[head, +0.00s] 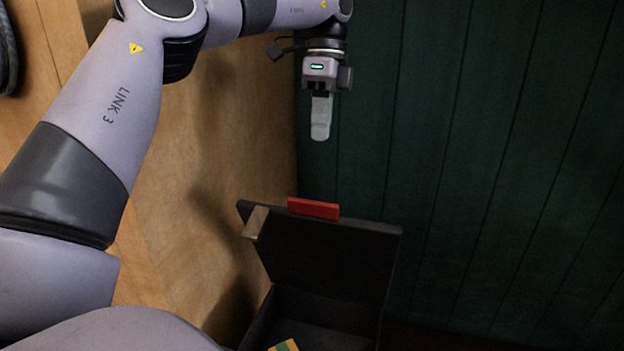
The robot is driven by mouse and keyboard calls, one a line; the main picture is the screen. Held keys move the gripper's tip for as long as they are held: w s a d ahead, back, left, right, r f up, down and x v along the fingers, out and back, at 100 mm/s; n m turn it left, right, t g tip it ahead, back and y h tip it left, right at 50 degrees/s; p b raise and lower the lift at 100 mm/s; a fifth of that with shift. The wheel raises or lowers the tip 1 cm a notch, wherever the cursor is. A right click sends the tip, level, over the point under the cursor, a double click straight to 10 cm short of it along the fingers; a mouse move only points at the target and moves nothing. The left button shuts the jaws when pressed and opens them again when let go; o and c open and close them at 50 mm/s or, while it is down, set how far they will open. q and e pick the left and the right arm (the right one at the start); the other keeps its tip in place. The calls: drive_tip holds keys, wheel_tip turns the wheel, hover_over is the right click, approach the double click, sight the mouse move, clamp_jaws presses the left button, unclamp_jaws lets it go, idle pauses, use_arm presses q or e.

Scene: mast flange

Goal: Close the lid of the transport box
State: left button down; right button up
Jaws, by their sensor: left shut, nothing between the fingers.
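The transport box (262,325) is a dark box at the bottom middle of the head view, its near part cut off by the picture's lower edge. Its lid (325,258) stands open and roughly upright, with a red tab (313,208) on its top edge and a small beige block (256,222) at its upper left corner. A green and yellow item (285,346) shows inside the box. My left gripper (320,133) points down, shut and empty, in the picture above the red tab and apart from it. My right gripper is out of view.
A dark green panelled wall (500,160) fills the right and back. A light wooden surface (235,130) runs along the left behind my arm. A dark rounded object (8,55) shows at the top left edge.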

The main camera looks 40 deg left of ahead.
use_arm(q)
drive_tip(key=shift+s+d+f, duration=0.45)
drive_tip(key=shift+s+f, duration=0.35)
drive_tip(key=shift+f, duration=0.55)
drive_tip(key=shift+s+d+f, duration=0.4)
drive_tip(key=shift+s+f, duration=0.35)
drive_tip(key=shift+f, duration=0.65)
drive_tip(key=shift+s+d+f, duration=0.45)
drive_tip(key=shift+s+f, duration=0.35)
drive_tip(key=shift+f, duration=0.55)
drive_tip(key=shift+s, duration=0.1)
